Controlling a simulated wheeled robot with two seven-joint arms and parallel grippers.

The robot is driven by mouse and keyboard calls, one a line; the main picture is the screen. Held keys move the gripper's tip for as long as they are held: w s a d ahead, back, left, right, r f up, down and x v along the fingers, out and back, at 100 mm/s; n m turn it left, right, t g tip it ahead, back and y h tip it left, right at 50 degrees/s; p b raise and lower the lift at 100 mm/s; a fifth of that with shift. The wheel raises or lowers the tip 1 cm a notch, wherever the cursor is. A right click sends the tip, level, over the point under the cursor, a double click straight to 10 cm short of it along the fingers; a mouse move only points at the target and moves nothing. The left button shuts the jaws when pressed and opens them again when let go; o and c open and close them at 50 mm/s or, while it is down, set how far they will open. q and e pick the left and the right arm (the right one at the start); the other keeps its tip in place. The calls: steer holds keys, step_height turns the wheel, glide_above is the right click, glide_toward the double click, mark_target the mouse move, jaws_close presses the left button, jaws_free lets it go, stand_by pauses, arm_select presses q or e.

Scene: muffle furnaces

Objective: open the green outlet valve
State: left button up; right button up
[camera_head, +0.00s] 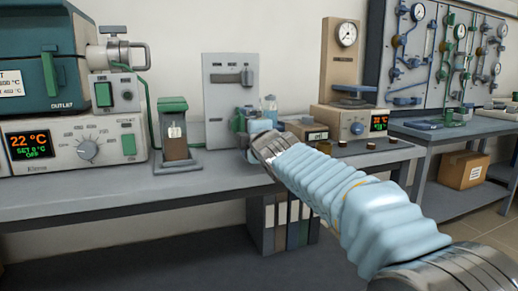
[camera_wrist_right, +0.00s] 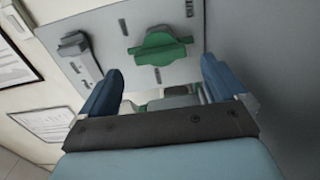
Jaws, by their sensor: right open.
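The green outlet valve (camera_wrist_right: 158,46) is a green handle on a pale upright panel (camera_wrist_right: 95,25). A partly cut-off "OUT" label stands beside it in the right wrist view. My right gripper (camera_wrist_right: 162,72) is open and empty, its two blue fingers apart on either side below the handle in that picture, not visibly touching it. In the head view the same panel (camera_head: 217,102) stands on the bench, and my right gripper (camera_head: 257,122) is in front of its lower right part. The green handle (camera_head: 239,121) is mostly hidden there. My left gripper is not in view.
A dark lever (camera_wrist_right: 75,45) is on the same panel, beside the green handle. In the head view a furnace (camera_head: 60,150) and a green-topped stand (camera_head: 173,104) are left of the panel. A device with a dial (camera_head: 345,118) is to the right.

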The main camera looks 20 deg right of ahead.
steer(key=s+b, duration=0.1)
steer(key=s, duration=0.3)
steer(key=shift+s+f, duration=0.15)
steer(key=shift+s, duration=0.05)
steer(key=s, duration=0.4)
steer(key=shift+s+d, duration=0.1)
steer(key=shift+s, duration=0.1)
steer(key=shift+s+d, duration=0.15)
steer(key=shift+s, duration=0.3)
